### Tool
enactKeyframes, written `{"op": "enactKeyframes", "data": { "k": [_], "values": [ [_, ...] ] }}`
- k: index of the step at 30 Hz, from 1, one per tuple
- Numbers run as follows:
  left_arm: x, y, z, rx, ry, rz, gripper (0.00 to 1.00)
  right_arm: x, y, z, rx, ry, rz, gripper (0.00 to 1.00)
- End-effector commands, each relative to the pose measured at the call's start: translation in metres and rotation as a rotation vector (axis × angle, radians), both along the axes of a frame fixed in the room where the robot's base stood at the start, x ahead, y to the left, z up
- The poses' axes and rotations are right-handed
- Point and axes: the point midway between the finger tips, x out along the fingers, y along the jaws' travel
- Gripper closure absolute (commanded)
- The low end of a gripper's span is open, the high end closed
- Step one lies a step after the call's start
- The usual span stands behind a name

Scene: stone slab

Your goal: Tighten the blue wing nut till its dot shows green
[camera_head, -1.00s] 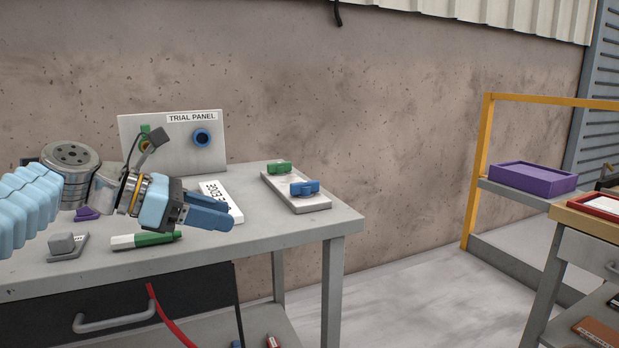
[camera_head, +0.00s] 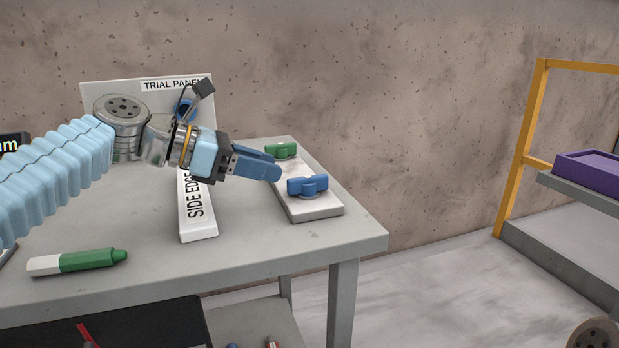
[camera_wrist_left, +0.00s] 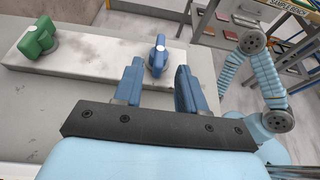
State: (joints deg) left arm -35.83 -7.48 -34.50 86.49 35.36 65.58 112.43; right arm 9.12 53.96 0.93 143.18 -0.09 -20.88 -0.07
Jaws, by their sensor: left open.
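The blue wing nut (camera_head: 308,185) sits on the near end of a pale slab (camera_head: 312,210) at the table's right side. A green wing nut (camera_head: 281,150) sits on the slab's far end. My left gripper (camera_head: 277,172) is open and empty, just left of the blue wing nut in the head view. In the left wrist view the blue wing nut (camera_wrist_left: 158,56) stands ahead of the open fingers (camera_wrist_left: 158,84), roughly in line with the gap between them. My right gripper is not in view.
A white label block (camera_head: 197,215) and a green and white marker (camera_head: 80,262) lie on the table (camera_head: 270,245). The trial panel (camera_head: 150,84) stands at the back left. A yellow-framed shelf with a purple tray (camera_head: 590,172) stands to the right, past open floor.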

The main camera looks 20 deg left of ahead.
Motion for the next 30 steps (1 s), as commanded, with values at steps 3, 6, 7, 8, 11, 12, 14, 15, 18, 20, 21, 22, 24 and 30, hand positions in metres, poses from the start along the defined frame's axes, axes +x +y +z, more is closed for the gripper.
{"op": "enactKeyframes", "data": {
  "k": [3,6,7,8,11,12,14,15,18,20,21,22,24,30],
  "values": [
    [0.015,-0.023,-0.014,0.003,0.002,-0.003,0.6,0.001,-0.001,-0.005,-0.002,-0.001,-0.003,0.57],
    [0.026,-0.04,-0.021,0.002,0.002,-0.003,0.6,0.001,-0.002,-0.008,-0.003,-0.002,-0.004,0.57],
    [0.029,-0.044,-0.024,0.004,0.002,-0.004,0.6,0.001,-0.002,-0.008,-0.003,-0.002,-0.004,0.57],
    [0.031,-0.048,-0.025,0.003,0.0,-0.002,0.6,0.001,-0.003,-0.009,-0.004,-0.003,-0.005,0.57],
    [0.039,-0.058,-0.03,0.002,0.001,-0.001,0.6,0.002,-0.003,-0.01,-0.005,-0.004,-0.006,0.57],
    [0.041,-0.061,-0.031,0.002,0.0,0.0,0.6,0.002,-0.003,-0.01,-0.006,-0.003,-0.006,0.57],
    [0.043,-0.064,-0.033,0.002,0.0,0.001,0.6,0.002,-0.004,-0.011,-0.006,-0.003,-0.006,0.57],
    [0.044,-0.065,-0.033,0.002,0.0,0.001,0.6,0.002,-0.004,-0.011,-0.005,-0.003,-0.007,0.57],
    [0.045,-0.067,-0.034,0.001,0.0,0.001,0.6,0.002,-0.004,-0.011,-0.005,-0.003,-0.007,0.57],
    [0.045,-0.067,-0.034,0.001,0.0,0.001,0.6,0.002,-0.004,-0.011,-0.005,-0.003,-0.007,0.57],
    [0.045,-0.067,-0.034,0.001,0.0,0.001,0.6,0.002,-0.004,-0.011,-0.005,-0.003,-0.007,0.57],
    [0.045,-0.067,-0.034,0.001,0.0,0.001,0.6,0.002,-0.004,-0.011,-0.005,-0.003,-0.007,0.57],
    [0.045,-0.067,-0.034,0.002,-0.001,0.001,0.6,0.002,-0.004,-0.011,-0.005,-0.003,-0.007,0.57],
    [0.045,-0.067,-0.034,0.002,-0.001,0.001,0.9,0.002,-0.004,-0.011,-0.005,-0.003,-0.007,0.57]
  ]
}}
